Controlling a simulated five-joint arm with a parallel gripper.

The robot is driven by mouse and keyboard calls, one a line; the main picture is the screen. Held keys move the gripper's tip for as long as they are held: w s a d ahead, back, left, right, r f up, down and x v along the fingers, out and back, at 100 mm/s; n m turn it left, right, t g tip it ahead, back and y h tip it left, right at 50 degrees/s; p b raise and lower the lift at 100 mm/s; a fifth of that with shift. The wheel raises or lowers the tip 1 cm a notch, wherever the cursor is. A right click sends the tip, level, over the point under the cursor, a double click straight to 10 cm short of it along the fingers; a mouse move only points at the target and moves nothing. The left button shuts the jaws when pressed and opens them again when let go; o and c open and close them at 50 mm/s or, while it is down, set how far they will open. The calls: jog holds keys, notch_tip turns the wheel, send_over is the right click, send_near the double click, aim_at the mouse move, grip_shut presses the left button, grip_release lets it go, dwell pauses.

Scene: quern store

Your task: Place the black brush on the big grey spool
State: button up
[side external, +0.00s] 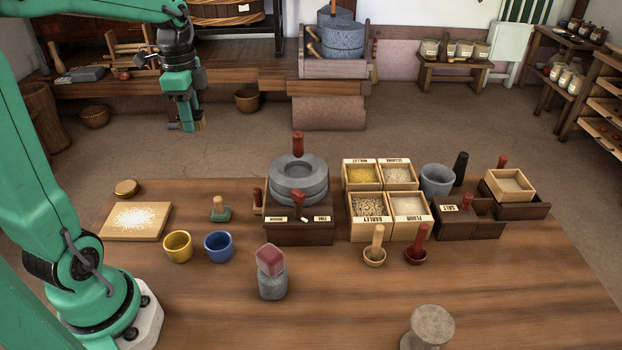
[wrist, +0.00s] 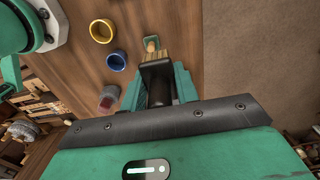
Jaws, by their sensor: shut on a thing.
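My gripper (side external: 186,122) is raised at the upper left of the side view, empty floor behind it in the picture. In the side view only a little of the brush (side external: 200,125) shows at the fingertips. The big grey spool (side external: 431,326) stands upright at the table's front edge, right of centre, its lower part cut off by the frame. Its top is bare. My gripper is far from it.
A grey piece with a red block on top (side external: 271,262) stands mid-table. Yellow (side external: 178,246) and blue (side external: 219,246) cups are at left. The stone quern (side external: 298,180), grain boxes (side external: 382,240) and two small bowls stand behind the spool. Bare wood surrounds the spool.

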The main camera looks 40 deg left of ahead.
notch_tip(320, 180, up, 4)
jog(key=shift+f, duration=0.2)
jog(key=w+d+m, duration=0.3)
jog(key=d, duration=0.7)
jog(key=w+d+m, duration=0.3)
jog(key=d, duration=0.6)
jog(key=w+d+m, duration=0.3)
jog(key=d, duration=0.7)
jog(key=s+d+m, duration=0.3)
jog(key=s+d, duration=0.3)
jog(key=d, duration=0.4)
jog(key=s+d+m, duration=0.3)
jog(key=s+d, duration=0.2)
jog(key=d, duration=0.5)
jog(key=s+d+m, duration=0.3)
jog(key=s+d, duration=0.3)
jog(key=d, duration=0.4)
jog(key=shift+w+a+f, duration=0.1)
jog(key=shift+w+f, duration=0.05)
jog(key=shift+f, duration=1.15)
jog(key=shift+w+a+f, duration=0.1)
jog(key=shift+w+f, duration=0.05)
jog(key=shift+f, duration=1.1)
send_over(433, 321)
notch_tip(433, 321, down, 7)
